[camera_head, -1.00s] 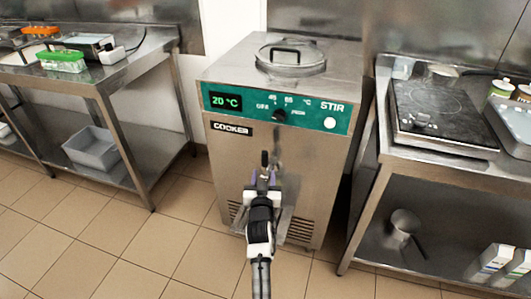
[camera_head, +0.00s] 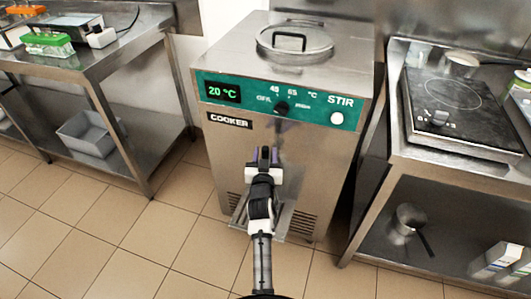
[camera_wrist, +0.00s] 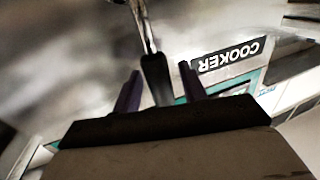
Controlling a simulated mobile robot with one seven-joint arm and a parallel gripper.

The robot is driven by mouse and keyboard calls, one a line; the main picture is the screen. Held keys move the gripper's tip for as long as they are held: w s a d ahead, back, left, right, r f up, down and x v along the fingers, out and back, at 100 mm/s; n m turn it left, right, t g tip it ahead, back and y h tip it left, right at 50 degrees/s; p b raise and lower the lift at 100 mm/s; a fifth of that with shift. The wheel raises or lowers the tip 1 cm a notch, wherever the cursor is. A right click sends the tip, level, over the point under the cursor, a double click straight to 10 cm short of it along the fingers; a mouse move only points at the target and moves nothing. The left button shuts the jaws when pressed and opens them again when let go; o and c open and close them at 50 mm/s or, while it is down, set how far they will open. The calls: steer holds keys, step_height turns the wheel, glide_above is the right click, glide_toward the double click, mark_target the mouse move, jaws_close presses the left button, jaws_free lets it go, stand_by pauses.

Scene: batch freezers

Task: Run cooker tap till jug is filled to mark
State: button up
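The cooker (camera_head: 225,150) is a steel cabinet with a green panel reading 20 °C. Its tap lever (camera_head: 265,153) is black and on the lower front; it also shows in the wrist view (camera_wrist: 156,80), below a shiny metal part of the tap (camera_wrist: 145,25). My gripper (camera_head: 264,158) is in front of the cooker, its purple fingers (camera_wrist: 158,90) apart on either side of the lever. Gaps seem to show between the lever and the fingers. I cannot make out a jug or its mark; my arm covers the area below the tap.
A ledge (camera_head: 296,222) juts from the cooker's lower front, behind my arm. A steel table with a grey bin (camera_head: 88,135) on its shelf stands left. A bench with a black hob (camera_head: 455,105) stands close on the right. The tiled floor in front is clear.

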jaws_close()
steer(key=b, duration=0.3)
steer(key=shift+s+a+f+t, duration=0.1)
steer(key=shift+s+f+t, duration=0.1)
steer(key=shift+f+t, duration=0.2)
steer(key=t+b, duration=0.1)
steer(key=b, duration=0.3)
steer(key=s+b, duration=0.1)
steer(key=b, duration=0.2)
steer(key=shift+s+a+n+t+b, duration=0.25)
steer(key=shift+s+n+t+b, duration=0.05)
steer(key=shift+n+t+b, duration=0.1)
steer(key=shift+s+r+b, duration=0.15)
steer(key=shift+b, duration=0.4)
steer(key=shift+r, duration=0.1)
jaws_free()
